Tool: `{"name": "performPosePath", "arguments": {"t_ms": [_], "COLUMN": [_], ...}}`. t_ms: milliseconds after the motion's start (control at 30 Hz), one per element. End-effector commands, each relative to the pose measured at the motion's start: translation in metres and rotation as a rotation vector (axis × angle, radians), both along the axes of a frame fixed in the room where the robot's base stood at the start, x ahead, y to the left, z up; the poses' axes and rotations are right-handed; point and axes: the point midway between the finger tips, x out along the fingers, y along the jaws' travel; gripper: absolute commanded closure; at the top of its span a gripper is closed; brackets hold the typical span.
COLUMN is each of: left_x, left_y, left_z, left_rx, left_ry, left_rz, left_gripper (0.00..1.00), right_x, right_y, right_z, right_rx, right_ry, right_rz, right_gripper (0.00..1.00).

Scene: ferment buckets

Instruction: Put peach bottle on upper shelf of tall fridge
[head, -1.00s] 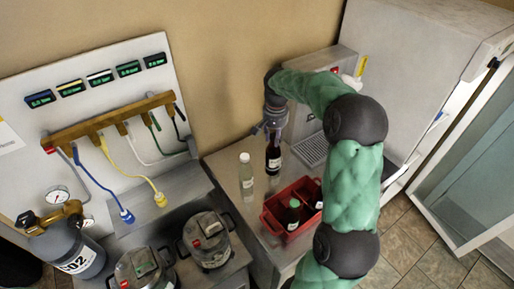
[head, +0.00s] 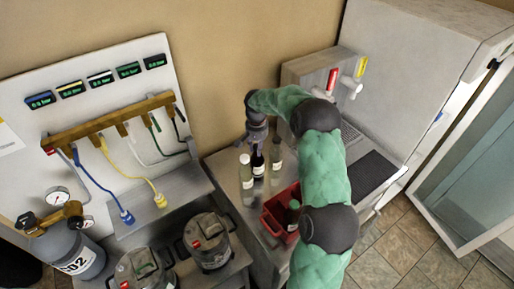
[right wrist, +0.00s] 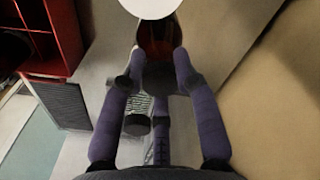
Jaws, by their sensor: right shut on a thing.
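My right gripper (head: 257,140) is shut on a dark bottle (head: 258,163) with a pale label, held upright by its top between two pale bottles. I cannot tell whether its base touches the counter. In the right wrist view the fingers (right wrist: 160,75) close around a red-brown bottle (right wrist: 158,35), with a white disc at its far end. One pale bottle (head: 246,178) stands to its left, another (head: 276,160) to its right. I cannot tell which bottle is peach. The tall white fridge (head: 405,70) stands at right; its shelves are hidden. My left gripper is out of view.
A red crate (head: 270,221) holding a green-capped bottle (head: 293,206) sits on the counter, partly behind my arm. A tap dispenser (head: 300,75) stands behind. An open glass-panelled door (head: 470,190) is at right. Steel pots (head: 210,250) and a gas bottle (head: 75,250) are at left.

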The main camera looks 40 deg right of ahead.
Motion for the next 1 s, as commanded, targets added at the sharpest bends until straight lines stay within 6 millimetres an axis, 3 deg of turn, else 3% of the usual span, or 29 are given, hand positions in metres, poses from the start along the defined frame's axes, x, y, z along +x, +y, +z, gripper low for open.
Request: {"name": "performPosePath", "arguments": {"t_ms": [367, 400, 467, 833, 1000], "left_x": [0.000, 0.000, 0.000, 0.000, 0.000], "left_y": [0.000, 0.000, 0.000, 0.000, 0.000], "left_z": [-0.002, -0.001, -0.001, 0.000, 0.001], "left_rx": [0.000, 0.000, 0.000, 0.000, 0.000], "left_ry": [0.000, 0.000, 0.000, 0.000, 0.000], "left_rz": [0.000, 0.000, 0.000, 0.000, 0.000], "left_gripper": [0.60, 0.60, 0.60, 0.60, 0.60], "right_x": [0.001, 0.000, 0.000, 0.000, 0.001], "right_y": [-0.001, 0.000, 0.000, 0.000, -0.001], "right_z": [-0.003, -0.004, -0.003, -0.001, 0.016], "right_rx": [-0.002, -0.001, 0.000, 0.000, -0.002], "right_ry": [-0.004, -0.002, -0.001, -0.001, -0.004], "right_rz": [-0.001, 0.000, 0.000, 0.000, -0.001], "right_gripper": [1.00, 0.61, 0.46, 0.46, 0.46]}}
